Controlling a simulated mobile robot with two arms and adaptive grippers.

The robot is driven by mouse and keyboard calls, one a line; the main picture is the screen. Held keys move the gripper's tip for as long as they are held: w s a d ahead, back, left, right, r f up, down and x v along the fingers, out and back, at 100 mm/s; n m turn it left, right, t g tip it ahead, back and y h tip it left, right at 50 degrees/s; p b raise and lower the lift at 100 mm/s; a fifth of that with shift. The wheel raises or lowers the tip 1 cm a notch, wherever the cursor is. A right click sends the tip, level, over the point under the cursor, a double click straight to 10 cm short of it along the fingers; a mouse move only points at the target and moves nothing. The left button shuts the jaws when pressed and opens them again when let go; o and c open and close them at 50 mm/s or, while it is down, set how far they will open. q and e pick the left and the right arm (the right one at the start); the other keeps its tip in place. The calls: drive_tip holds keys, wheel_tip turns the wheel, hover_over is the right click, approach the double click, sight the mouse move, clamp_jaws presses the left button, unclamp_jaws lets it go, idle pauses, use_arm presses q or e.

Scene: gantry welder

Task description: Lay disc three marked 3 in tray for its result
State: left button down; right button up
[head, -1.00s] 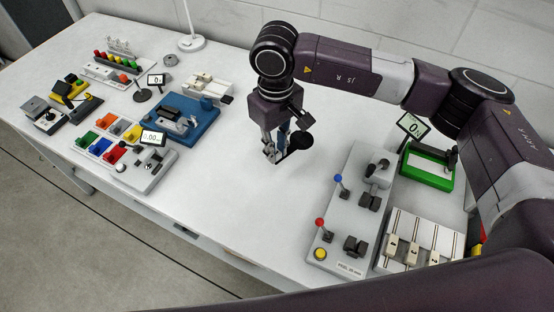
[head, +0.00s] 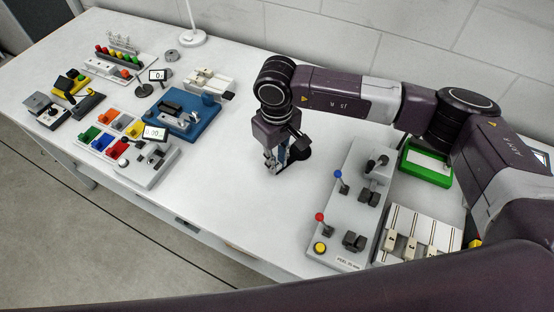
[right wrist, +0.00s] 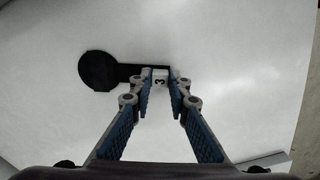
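Disc three (right wrist: 98,70) is a flat dark disc with a dark stem ending in a white tag marked 3. In the right wrist view the tag lies between my right fingertips (right wrist: 161,82), which close on it. In the head view my right gripper (head: 274,165) points down over the bare middle of the table, with the dark disc (head: 299,153) beside it. My left gripper is not in view.
A blue device (head: 200,124) and a grey unit with a display (head: 154,134) stand near the trays. A grey lever panel (head: 335,215), a slotted rack (head: 415,232) and a green-framed device (head: 426,165) stand at right. Bare table lies between.

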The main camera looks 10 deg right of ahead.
drive_tip(key=o, duration=0.4)
drive_tip(key=shift+c, duration=0.2)
